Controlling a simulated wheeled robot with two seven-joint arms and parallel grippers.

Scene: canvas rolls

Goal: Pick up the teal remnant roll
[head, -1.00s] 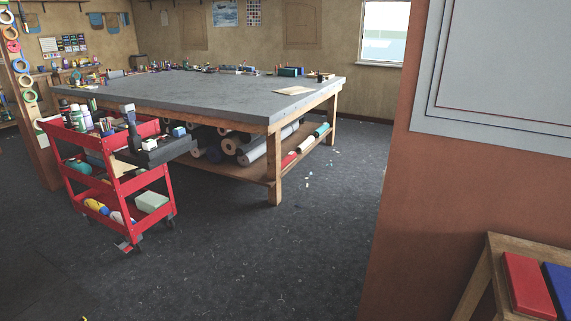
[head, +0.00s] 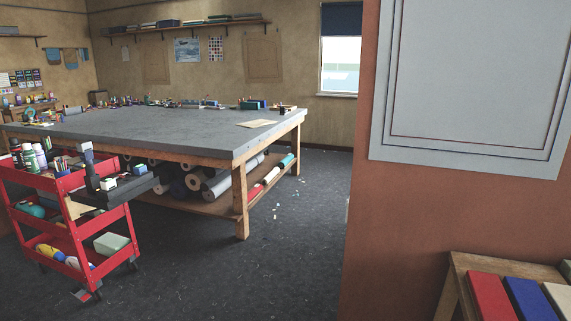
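A small teal roll (head: 286,161) lies on the low shelf under the big work table, at its right end near the far leg. A white roll (head: 271,175) and a red roll (head: 256,191) lie beside it, nearer to me. The teal roll is far off and small in the head view, with part of it close to the table's edge shadow. Neither of my grippers shows in the head view.
The grey-topped work table (head: 150,129) has larger rolls (head: 216,187) on its lower shelf. A red cart (head: 72,241) stands at the left. A brown wall (head: 400,230) and a wooden bench (head: 456,275) are at the right. Dark floor (head: 290,240) between them is open.

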